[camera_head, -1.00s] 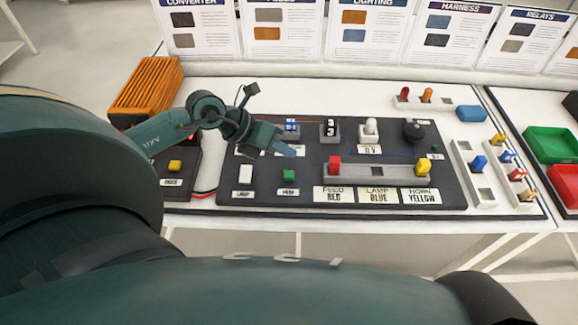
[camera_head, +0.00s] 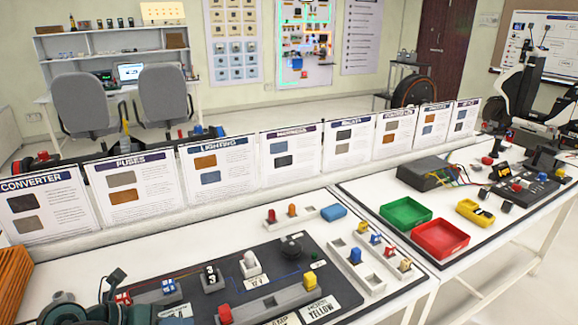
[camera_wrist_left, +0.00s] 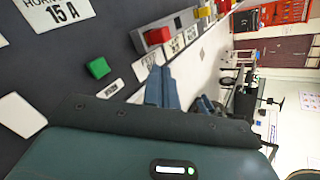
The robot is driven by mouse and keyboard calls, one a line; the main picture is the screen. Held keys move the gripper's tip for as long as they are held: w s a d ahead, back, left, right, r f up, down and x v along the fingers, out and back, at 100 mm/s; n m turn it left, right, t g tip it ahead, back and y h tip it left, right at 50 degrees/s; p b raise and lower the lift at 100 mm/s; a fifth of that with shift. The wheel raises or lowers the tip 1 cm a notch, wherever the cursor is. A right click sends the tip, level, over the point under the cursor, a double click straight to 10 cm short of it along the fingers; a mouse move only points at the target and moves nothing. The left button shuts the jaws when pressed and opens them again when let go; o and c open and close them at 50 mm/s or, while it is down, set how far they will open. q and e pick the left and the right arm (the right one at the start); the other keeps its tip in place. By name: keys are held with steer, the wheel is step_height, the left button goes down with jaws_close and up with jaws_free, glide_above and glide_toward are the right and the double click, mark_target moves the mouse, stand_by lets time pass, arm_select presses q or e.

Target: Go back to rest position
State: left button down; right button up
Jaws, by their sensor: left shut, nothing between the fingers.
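My left gripper (camera_head: 180,311) is at the bottom left of the head view, partly cut off, over the near left part of the dark panel board (camera_head: 325,270). In the left wrist view its blue-grey fingers (camera_wrist_left: 161,86) are together and empty. A green block (camera_wrist_left: 98,67) and a red block (camera_wrist_left: 157,36) on the board lie beyond them, apart from the fingers. My right gripper is not seen.
Information cards (camera_head: 213,171) stand along the back of the table. An orange ribbed unit (camera_head: 14,283) is at the far left. Grey fuse holders, a green tray (camera_head: 405,213) and a red tray (camera_head: 440,239) lie to the right. Chairs and shelves stand behind.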

arm_select(q)
steer(key=s+d+r+n+t+h+p, duration=0.2)
steer(key=d+r+n+t, duration=0.2)
steer(key=d+n+t, duration=0.7)
steer(key=s+f+n+g+y, duration=0.3)
steer(key=f+n, duration=0.3)
steer(key=n, duration=0.4)
steer(key=s+a+f+n+g+y+p, duration=0.1)
steer(key=s+f+n+g+y, duration=0.3)
steer(key=n, duration=0.7)
step_height(320, 180, down, 3)
steer(key=shift+s+f+p, duration=0.1)
steer(key=shift+s+p, duration=0.2)
steer(key=shift+s, duration=0.85)
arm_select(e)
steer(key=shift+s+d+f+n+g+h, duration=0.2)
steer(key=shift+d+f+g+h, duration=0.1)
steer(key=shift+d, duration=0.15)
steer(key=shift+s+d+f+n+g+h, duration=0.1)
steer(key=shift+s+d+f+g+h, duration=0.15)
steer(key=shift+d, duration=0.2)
